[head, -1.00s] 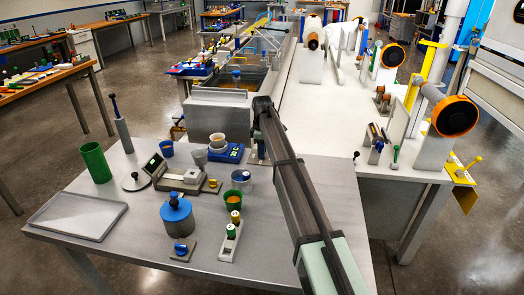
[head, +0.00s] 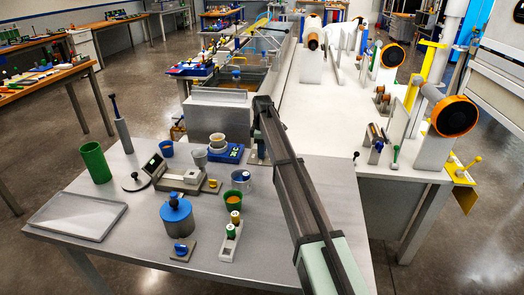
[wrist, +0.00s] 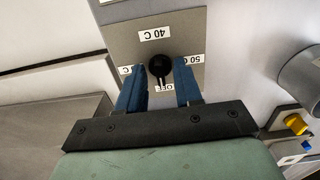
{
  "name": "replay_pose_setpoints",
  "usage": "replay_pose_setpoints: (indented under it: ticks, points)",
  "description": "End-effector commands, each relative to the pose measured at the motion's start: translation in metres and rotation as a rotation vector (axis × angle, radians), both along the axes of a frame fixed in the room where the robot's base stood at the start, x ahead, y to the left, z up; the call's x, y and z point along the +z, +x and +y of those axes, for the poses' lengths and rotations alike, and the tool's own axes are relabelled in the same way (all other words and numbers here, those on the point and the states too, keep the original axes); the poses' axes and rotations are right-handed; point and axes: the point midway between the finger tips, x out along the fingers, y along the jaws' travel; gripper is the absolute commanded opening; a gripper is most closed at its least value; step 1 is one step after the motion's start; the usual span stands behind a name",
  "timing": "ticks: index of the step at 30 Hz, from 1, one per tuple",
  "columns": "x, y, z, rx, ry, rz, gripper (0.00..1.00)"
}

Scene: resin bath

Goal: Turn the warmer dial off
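In the wrist view the round black warmer dial (wrist: 160,66) sits on a grey plate (wrist: 125,38). Labels around it show upside down: "40 C" above, "50 C" at right, "OFF" just below, and one ending in "C" at left, partly covered. A narrow pointer at the dial's lower edge points down toward "OFF". My gripper (wrist: 159,74) has its two blue fingers on either side of the dial. A gap shows between the dial and each finger, so it looks open. In the head view my arm hides the gripper and dial.
In the wrist view a grey cylinder (wrist: 304,76) and a yellow knob (wrist: 295,123) are at right. In the head view the bath (head: 233,76) lies beyond the bench. A blue-lidded pot (head: 176,215), a green cup (head: 95,162) and a tray (head: 78,215) stand on the bench.

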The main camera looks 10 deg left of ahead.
Motion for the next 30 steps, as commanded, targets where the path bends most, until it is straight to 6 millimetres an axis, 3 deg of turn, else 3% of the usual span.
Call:
replay_pose_setpoints:
  ticks: [5, 19, 30]
  points:
    - [0.021, 0.001, 0.0, 0.0, 0.001, -0.002, 0.35]
    - [0.108, 0.001, 0.0, 0.0, 0.0, -0.002, 0.35]
    - [0.136, 0.0, 0.0, 0.0, 0.0, 0.0, 0.35]
